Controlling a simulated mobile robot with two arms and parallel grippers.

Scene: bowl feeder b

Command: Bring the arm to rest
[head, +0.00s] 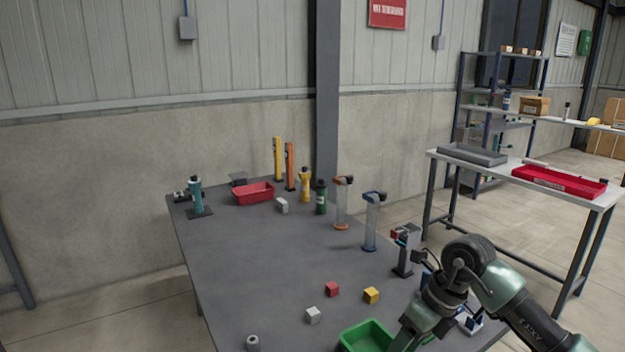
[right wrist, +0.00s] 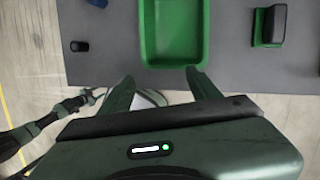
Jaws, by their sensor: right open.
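My right arm comes in from the lower right in the head view, over the near right part of the grey table (head: 250,262). In the right wrist view my right gripper (right wrist: 160,84) is open, with its two fingers apart and nothing between them. The fingers point towards the table's front edge, and the green bin (right wrist: 145,30) lies beyond them. The green bin also shows in the head view (head: 352,338), partly cut off by the frame, beside my right arm. My left gripper is not in the head view.
A yellow cube (head: 371,295), a red cube (head: 332,289) and a white cube (head: 313,315) lie near the green bin. A red bin (head: 254,193) and several upright bottles and dispensers stand at the back. The table's middle left is clear.

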